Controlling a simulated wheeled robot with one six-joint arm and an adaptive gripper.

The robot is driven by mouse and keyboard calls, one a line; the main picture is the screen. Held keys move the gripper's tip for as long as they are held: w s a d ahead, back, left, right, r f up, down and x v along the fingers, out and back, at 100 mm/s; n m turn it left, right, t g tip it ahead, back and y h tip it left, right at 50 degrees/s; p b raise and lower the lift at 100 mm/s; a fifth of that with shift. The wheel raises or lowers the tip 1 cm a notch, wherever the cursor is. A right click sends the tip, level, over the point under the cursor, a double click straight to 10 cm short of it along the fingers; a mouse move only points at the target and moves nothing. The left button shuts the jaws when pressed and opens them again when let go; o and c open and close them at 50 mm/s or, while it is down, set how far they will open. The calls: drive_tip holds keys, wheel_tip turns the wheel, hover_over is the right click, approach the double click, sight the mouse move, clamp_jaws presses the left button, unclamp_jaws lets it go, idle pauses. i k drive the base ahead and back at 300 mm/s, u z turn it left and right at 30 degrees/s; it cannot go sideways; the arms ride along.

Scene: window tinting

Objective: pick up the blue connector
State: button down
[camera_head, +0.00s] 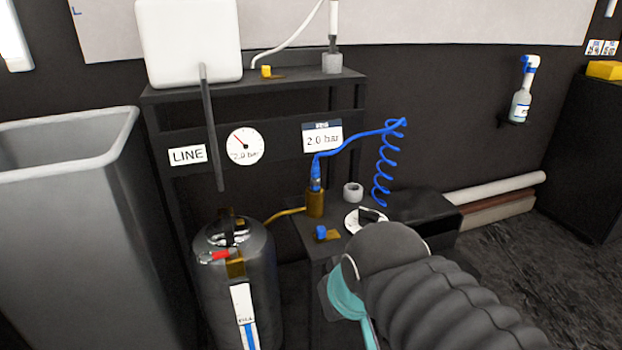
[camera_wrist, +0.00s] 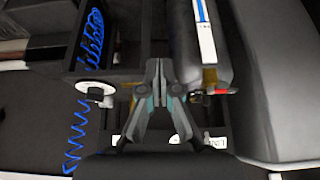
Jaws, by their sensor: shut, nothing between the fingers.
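The blue connector (camera_head: 316,176) is upright on top of a brass-coloured cylinder (camera_head: 315,203) in the head view. A blue hose (camera_head: 360,137) runs from its top to a hanging coil at the right. My gripper (camera_wrist: 163,68) shows in the wrist view, with its fingers together and nothing between them. In the head view my arm covers the lower right and the fingertips are hidden. I cannot make out the connector in the wrist view; the gripper may hide it.
A steel tank (camera_head: 236,275) stands left of the small dark stand. A small blue piece (camera_head: 321,232) on a brass-coloured bracket, a grey ring (camera_head: 353,191) and a white disc (camera_wrist: 95,90) are near the cylinder. A large grey bin (camera_head: 80,240) fills the left.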

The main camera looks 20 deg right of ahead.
sight(315, 181)
drive_tip(key=z, duration=2.95)
drive_tip(key=k, duration=1.3)
drive_tip(key=u, duration=1.75)
